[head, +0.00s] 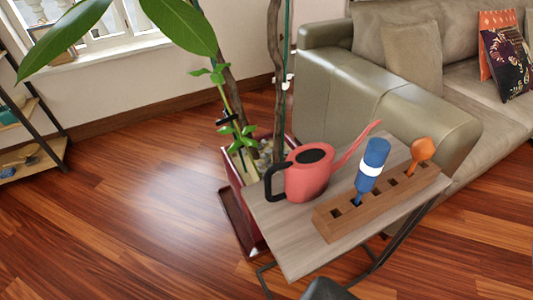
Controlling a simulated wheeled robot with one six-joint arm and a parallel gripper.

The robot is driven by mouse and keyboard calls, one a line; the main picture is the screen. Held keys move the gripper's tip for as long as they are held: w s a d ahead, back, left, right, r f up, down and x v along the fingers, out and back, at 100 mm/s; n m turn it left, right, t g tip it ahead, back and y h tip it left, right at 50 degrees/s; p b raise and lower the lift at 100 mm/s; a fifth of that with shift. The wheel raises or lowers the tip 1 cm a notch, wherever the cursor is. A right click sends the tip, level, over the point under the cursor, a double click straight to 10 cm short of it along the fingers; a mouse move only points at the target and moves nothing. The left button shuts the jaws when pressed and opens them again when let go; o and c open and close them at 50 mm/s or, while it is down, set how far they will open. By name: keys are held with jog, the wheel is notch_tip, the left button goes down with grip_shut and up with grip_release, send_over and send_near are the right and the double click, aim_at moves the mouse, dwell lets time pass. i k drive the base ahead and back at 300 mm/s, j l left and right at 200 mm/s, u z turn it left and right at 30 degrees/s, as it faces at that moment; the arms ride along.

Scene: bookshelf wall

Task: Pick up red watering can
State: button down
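The red watering can (307,176) stands upright on a small grey-brown wooden side table (292,240). Its black handle is on the left and its long spout points up to the right. The dark opening on top faces up. A dark rounded piece at the bottom edge, right of centre, looks like the top of my gripper (326,291). It is below and apart from the can in the picture. Its fingers are out of frame, so I cannot see whether it is open or shut.
A wooden block with holes (335,224) holds a blue-and-white tool (372,165) and an orange-headed tool (421,150) right of the can. A potted plant (230,166) stands behind the table. A beige sofa (375,100) is behind right. Wood floor at left is clear.

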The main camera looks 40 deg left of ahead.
aim_at(309, 168)
jog(key=k+j+u, duration=0.1)
jog(key=k+j, duration=0.2)
jog(key=k, duration=0.2)
jog(key=k+j+u, duration=0.1)
jog(key=k+j, duration=0.3)
jog(key=k, duration=0.1)
